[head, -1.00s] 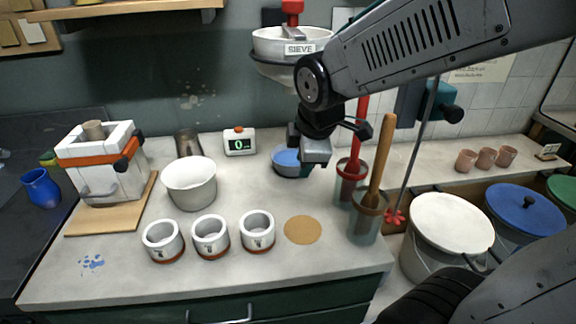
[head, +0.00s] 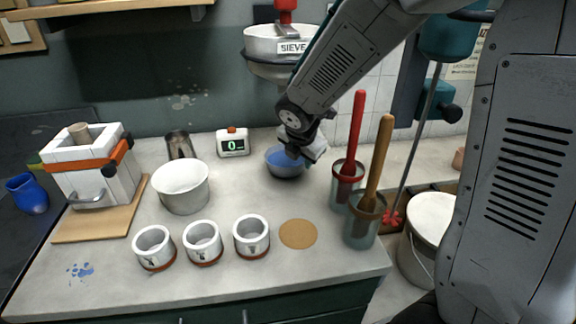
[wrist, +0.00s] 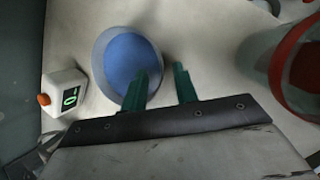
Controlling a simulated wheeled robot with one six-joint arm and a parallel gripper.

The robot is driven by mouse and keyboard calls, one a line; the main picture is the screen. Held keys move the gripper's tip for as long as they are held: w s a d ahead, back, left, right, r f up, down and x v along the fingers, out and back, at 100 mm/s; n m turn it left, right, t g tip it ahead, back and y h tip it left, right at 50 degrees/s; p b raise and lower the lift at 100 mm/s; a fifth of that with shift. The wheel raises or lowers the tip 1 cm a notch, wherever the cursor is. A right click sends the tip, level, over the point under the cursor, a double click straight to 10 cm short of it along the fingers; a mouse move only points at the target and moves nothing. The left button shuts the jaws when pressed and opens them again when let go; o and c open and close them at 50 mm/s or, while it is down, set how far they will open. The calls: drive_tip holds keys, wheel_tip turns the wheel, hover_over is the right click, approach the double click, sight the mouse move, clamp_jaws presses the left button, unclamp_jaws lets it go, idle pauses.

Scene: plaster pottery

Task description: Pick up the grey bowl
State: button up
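The grey bowl (head: 285,174), with a blue inside, stands on the worktop near the wall. In the wrist view the bowl (wrist: 103,55) shows from above, at upper left. My gripper (wrist: 161,70) is open, its two green fingers apart. One finger overlaps the bowl's right edge in that view and the other is to the right over bare worktop. I cannot tell whether a finger touches the bowl. In the head view my gripper's fingers are hidden behind its own body at the bowl's right side.
A scale (head: 233,143) reading 0 stands left of the bowl. Jars holding a red-handled tool (head: 358,120) and a wooden-handled tool (head: 378,165) stand to the right. The sieve (head: 280,45) hangs above. A white pail (head: 183,190) and several white moulds (head: 203,243) stand leftward.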

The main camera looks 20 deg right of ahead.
sight(302, 164)
drive_tip(key=x, duration=0.4)
drive_tip(key=shift+f, duration=0.2)
drive_tip(key=shift+a, duration=0.1)
clamp_jaws()
drive_tip(key=shift+r, duration=0.1)
